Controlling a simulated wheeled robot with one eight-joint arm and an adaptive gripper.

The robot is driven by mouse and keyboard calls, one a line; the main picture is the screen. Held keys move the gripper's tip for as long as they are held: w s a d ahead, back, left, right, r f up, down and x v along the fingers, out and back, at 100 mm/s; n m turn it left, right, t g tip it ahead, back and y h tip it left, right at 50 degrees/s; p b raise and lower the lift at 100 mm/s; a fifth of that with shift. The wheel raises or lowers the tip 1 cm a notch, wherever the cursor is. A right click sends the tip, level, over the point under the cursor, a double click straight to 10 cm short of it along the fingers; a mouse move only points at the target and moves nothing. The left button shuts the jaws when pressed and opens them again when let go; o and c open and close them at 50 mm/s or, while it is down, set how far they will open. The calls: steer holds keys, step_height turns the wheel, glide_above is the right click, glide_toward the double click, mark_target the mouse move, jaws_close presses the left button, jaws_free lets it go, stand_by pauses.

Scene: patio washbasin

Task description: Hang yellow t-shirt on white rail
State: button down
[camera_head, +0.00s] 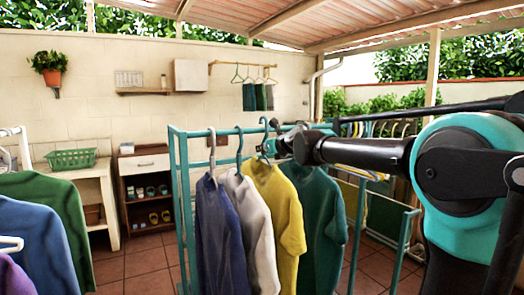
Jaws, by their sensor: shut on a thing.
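The yellow t-shirt (280,215) hangs on a hanger at the teal rack, between a light grey shirt (247,210) and a dark green shirt (318,215). My gripper (271,148) reaches in from the right at the top of the yellow t-shirt. It is shut on what appears to be its hanger, close to the teal rail (226,132). The fingertips are small and partly hidden, so I cannot tell whether the hook still rests on the rail. A white frame (17,131) at the left edge may belong to the white rail; most of it is out of view.
A dark blue shirt (219,235) hangs left on the teal rack. Green (52,205) and blue (35,248) shirts hang at the left foreground. A table with a green basket (72,158) and a wooden cabinet (145,185) stand by the wall. Some tiled floor (140,262) is clear.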

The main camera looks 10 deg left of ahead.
steer(key=v, duration=0.3)
steer(key=f+v, duration=0.1)
steer(key=v, duration=0.5)
steer(key=shift+s+d+f, duration=0.15)
steer(key=shift+s+d, duration=0.1)
steer(key=shift+s, duration=0.15)
